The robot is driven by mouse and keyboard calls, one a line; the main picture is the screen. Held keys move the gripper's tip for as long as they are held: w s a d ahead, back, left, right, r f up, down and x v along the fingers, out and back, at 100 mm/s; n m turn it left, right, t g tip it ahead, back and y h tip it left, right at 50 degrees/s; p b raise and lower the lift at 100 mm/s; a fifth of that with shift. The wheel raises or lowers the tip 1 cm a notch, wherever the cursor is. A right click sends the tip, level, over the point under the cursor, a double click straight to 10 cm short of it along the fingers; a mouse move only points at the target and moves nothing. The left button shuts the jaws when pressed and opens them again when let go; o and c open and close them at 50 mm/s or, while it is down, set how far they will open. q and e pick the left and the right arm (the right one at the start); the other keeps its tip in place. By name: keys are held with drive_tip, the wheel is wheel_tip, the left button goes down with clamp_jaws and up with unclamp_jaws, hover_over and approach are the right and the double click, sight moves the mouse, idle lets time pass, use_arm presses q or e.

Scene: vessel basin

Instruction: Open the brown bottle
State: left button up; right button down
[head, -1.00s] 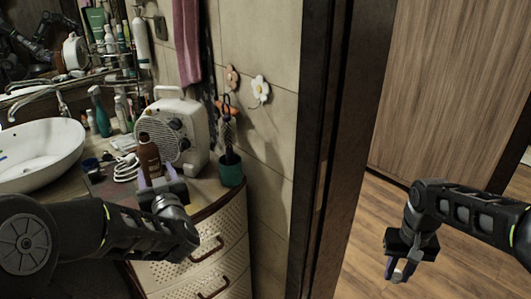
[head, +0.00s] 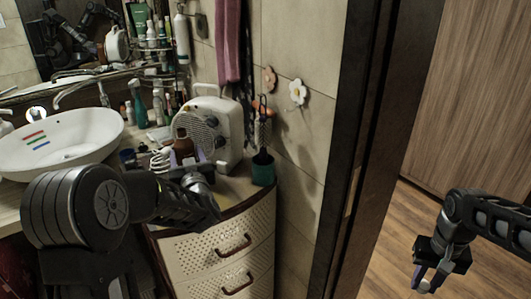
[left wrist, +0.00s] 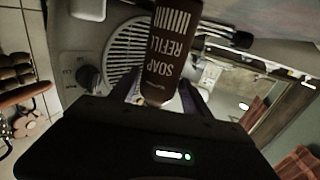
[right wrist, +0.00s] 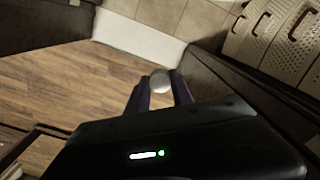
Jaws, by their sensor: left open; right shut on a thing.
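The brown bottle (head: 182,147) stands upright on the counter in front of the white heater, with no cap visible on its neck. In the left wrist view its label reads "SOAP REFILL" (left wrist: 168,50). My left gripper (head: 184,163) is open at the bottle. In the left wrist view its fingers (left wrist: 160,92) lie on either side of the bottle's lower part; whether they touch it I cannot tell. My right gripper (head: 430,284) is away at the right, over the wooden floor. It is shut on a small round white thing (right wrist: 160,82), which looks like a cap.
The white heater (head: 222,125) stands behind the bottle, and a teal cup with a brush (head: 263,172) is to its right. A white coiled cord (head: 160,160) and a sink (head: 60,140) are to the left. A dark door frame (head: 365,150) stands between my grippers.

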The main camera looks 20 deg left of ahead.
use_arm(q)
drive_tip(key=p+x, duration=0.2)
drive_tip(key=x, duration=0.3)
drive_tip(key=shift+w+a, duration=0.1)
use_arm(e)
drive_tip(key=shift+r, duration=0.95)
use_arm(q)
clamp_jaws()
